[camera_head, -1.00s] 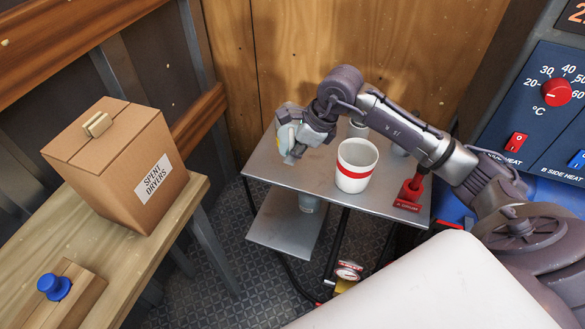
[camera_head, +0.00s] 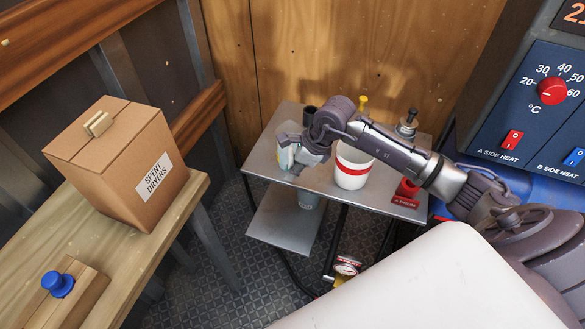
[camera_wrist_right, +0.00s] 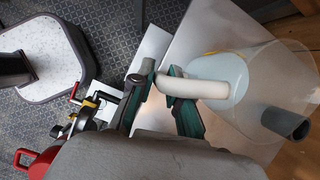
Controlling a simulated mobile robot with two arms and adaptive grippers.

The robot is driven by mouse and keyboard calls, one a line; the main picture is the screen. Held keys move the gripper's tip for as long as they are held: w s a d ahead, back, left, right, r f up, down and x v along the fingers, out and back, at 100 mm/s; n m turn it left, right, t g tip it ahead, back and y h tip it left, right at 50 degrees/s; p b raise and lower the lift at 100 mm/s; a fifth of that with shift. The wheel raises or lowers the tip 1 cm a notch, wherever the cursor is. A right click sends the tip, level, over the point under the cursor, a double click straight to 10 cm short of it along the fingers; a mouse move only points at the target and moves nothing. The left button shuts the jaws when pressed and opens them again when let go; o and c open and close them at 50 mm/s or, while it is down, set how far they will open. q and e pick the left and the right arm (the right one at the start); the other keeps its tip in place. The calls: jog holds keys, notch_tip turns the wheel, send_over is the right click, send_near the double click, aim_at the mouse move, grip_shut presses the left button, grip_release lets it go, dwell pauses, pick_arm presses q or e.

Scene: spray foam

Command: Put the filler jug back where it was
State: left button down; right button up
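The filler jug (camera_head: 285,148) is a pale, see-through vessel at the left end of the grey metal table (camera_head: 325,184). In the right wrist view the jug (camera_wrist_right: 270,75) has a clear wall and a thick white handle (camera_wrist_right: 205,85). My right gripper (camera_head: 305,158) is at the jug's right side. In the wrist view the green-padded fingers (camera_wrist_right: 166,86) stand on either side of the handle's near end and look closed on it. Whether the jug's base touches the tabletop is hard to tell. My left gripper is not in view.
A white cup with a red band (camera_head: 352,174) stands right of the jug, partly behind my right arm. A dark cylinder (camera_head: 310,118) stands close behind the jug. A red A-drum fitting (camera_head: 407,192) is at the table's right. A "Spent dryers" box (camera_head: 120,165) sits on the left bench.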

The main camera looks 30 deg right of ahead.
jog(key=shift+o, duration=1.4)
jog(key=shift+r, duration=0.1)
jog(key=b+v, duration=0.1)
jog(key=v, duration=1.1)
